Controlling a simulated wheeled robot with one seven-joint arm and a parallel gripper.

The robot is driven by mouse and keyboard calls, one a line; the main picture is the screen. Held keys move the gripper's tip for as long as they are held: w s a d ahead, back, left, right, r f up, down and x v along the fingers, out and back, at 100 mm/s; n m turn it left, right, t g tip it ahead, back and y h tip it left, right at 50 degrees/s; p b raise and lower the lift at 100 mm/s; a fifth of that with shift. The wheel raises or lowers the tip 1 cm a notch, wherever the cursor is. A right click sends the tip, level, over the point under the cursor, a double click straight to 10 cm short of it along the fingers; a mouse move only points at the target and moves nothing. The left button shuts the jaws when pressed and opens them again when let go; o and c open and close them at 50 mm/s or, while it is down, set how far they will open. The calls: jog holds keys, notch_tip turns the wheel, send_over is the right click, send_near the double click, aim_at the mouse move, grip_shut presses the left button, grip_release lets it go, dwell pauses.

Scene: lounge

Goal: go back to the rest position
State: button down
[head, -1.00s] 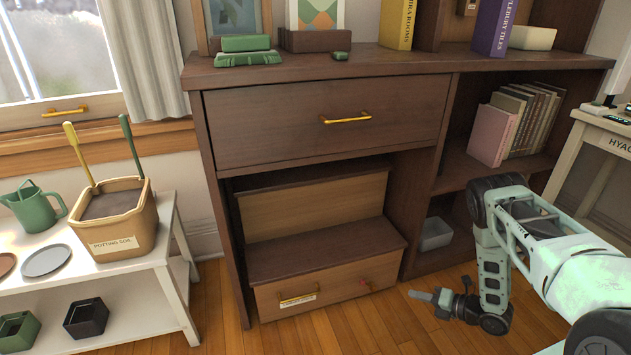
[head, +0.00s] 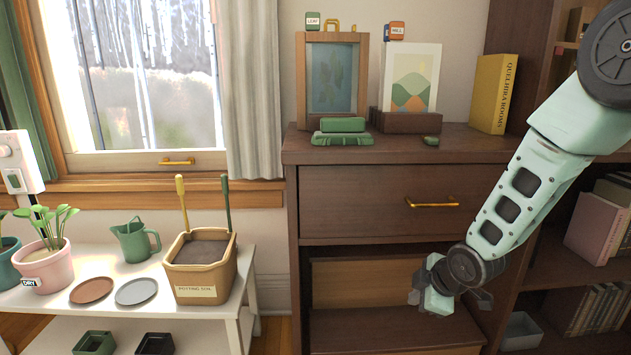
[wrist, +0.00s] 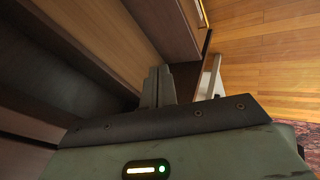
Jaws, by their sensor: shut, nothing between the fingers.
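My gripper (head: 428,294) is in the head view, in front of the dark wood cabinet (head: 350,200), below its closed upper drawer (head: 390,200) with the gold handle. Its fingers point down and to the left. In the wrist view my gripper's fingers (wrist: 157,88) are together, with nothing between them. My arm reaches down to it from the upper right.
A white bench (head: 235,280) at the left holds a potting soil tub (head: 196,292), a green watering can (head: 134,242) and a pink pot (head: 45,265). Picture frames and a yellow book (head: 494,95) stand on the cabinet top. Open shelves with books (head: 598,225) are at the right.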

jog(key=s+a+r+m+g, duration=0.1)
jog(key=s+a+r+m, duration=0.1)
jog(key=s+a+r, duration=0.35)
jog(key=s+a+r+m+g, duration=0.2)
jog(key=s+r, duration=0.1)
jog(key=s, duration=0.5)
jog(key=s+r+m+g+h+p, duration=0.15)
jog(key=s+r, duration=0.25)
jog(key=s, duration=0.6)
jog(key=s+r+m+g+h+p, duration=0.15)
jog(key=s+r, duration=0.25)
jog(key=s, duration=0.6)
notch_tip(320, 180, up, 36)
jog(key=y+p, duration=0.1)
jog(key=p, duration=3.5)
jog(key=shift+w+a+m+p, duration=0.25)
jog(key=shift+w+m+p, duration=0.05)
jog(key=shift+w+m, duration=0.15)
